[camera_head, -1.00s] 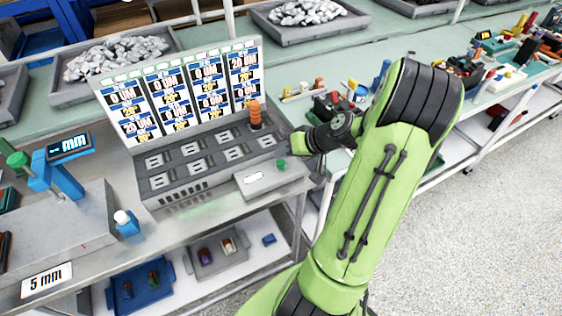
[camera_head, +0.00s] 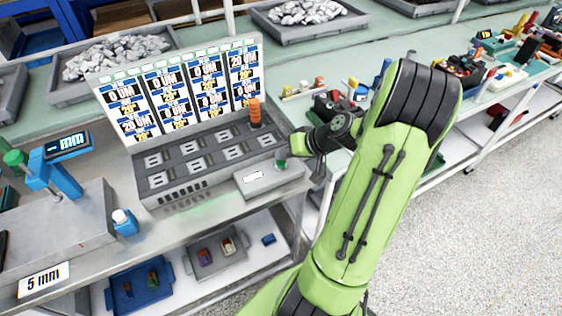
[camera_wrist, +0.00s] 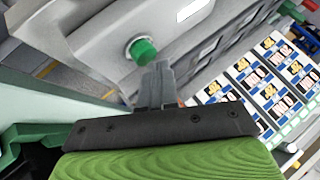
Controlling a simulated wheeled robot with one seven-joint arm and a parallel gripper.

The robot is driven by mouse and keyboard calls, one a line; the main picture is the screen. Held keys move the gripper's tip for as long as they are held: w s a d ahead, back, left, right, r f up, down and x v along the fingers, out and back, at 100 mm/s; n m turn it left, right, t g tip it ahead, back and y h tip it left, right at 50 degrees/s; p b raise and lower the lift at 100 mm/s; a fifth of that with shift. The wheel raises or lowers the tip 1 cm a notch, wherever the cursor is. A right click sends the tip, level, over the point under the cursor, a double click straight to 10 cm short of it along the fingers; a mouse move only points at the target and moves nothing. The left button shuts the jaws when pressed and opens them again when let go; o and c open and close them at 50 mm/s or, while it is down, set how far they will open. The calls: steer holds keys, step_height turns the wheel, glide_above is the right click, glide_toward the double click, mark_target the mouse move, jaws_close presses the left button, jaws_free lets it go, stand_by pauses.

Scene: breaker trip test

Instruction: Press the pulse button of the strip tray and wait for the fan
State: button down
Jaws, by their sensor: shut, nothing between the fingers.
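The strip tray (camera_head: 205,172) is a grey unit on the bench with several slots and a display board (camera_head: 185,92) behind it. An orange part (camera_head: 254,113) stands upright in a back right slot. The green pulse button (camera_head: 281,164) sits on a grey box at the tray's front right. My gripper (camera_head: 286,152) is at the button's upper edge in the head view and partly covers it. In the wrist view the shut, empty fingers (camera_wrist: 160,70) end right beside the green button (camera_wrist: 143,50); I cannot tell whether they touch it. I cannot make out a fan.
A blue gauge with a "mm" display (camera_head: 68,146) and a small blue, white-capped bottle (camera_head: 124,220) stand to the left. Cluttered parts (camera_head: 340,105) lie behind my arm on the bench. A lower shelf holds a blue tray (camera_head: 140,286) and a grey tray.

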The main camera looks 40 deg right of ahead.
mark_target(284, 162)
steer(key=shift+f+b, duration=0.5)
stand_by(0.5)
steer(key=shift+r, duration=0.1)
steer(key=shift+r+p, duration=0.75)
steer(key=shift+r, duration=0.1)
step_height(284, 162, up, 5)
steer(key=p, duration=0.4)
steer(key=shift+r, duration=0.15)
stand_by(0.6)
